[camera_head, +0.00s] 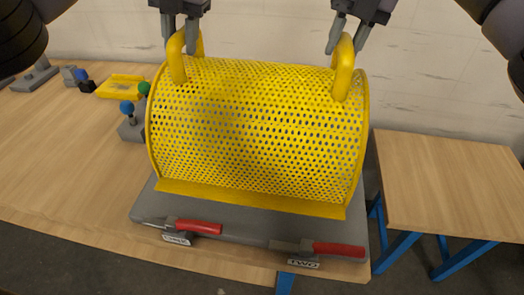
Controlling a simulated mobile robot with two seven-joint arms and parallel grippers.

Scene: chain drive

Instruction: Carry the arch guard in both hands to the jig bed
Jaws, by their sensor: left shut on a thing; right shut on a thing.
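The arch guard (262,128) is a yellow perforated half-round cover with a solid yellow lower strip and a yellow loop handle near each end. My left gripper (181,45) is shut on the left handle (177,62). My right gripper (345,45) is shut on the right handle (343,72). The guard is in front of or over the grey jig bed (240,218), whose front part shows below the strip. I cannot tell whether the guard touches the bed. The guard hides the rest of the bed.
Two red-handled clamps (195,226) (335,249) lie along the bed's front edge, above small labels. Blue and green knobs (127,107) (144,88) and a yellow tray (121,86) stand at the left. A bare wooden table (450,185) on blue legs is at the right, across a gap.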

